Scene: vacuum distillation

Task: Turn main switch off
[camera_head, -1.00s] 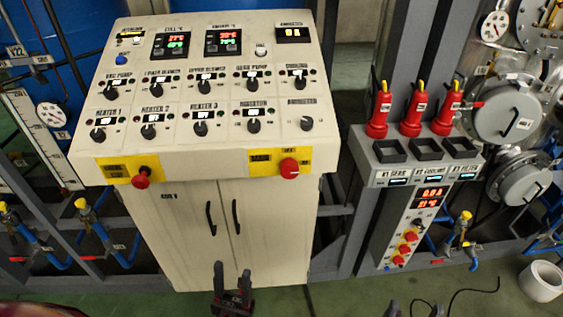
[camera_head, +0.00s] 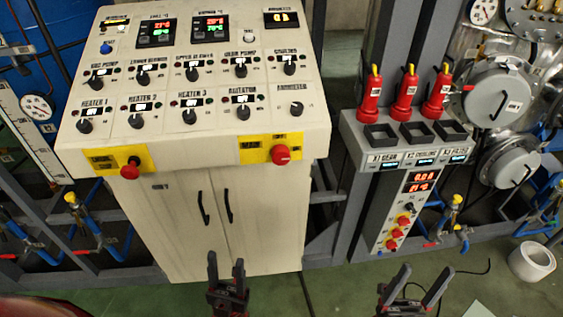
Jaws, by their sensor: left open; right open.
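The beige control console (camera_head: 215,147) stands left of centre with its sloped panel facing me. On its front edge a red knob (camera_head: 281,154) sits on a yellow plate at the right, and a red mushroom-shaped button (camera_head: 130,169) sits on a yellow plate at the left. My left gripper (camera_head: 226,265) is open and empty, below the panel in front of the cabinet doors. My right gripper (camera_head: 425,277) is open and empty at the lower right, apart from the console.
Several black knobs (camera_head: 189,116) and lit displays cover the panel. To the right, a grey stand (camera_head: 350,130) holds red-handled tools (camera_head: 405,94) above a small panel with red buttons. Steel vessels (camera_head: 498,91) stand at the far right.

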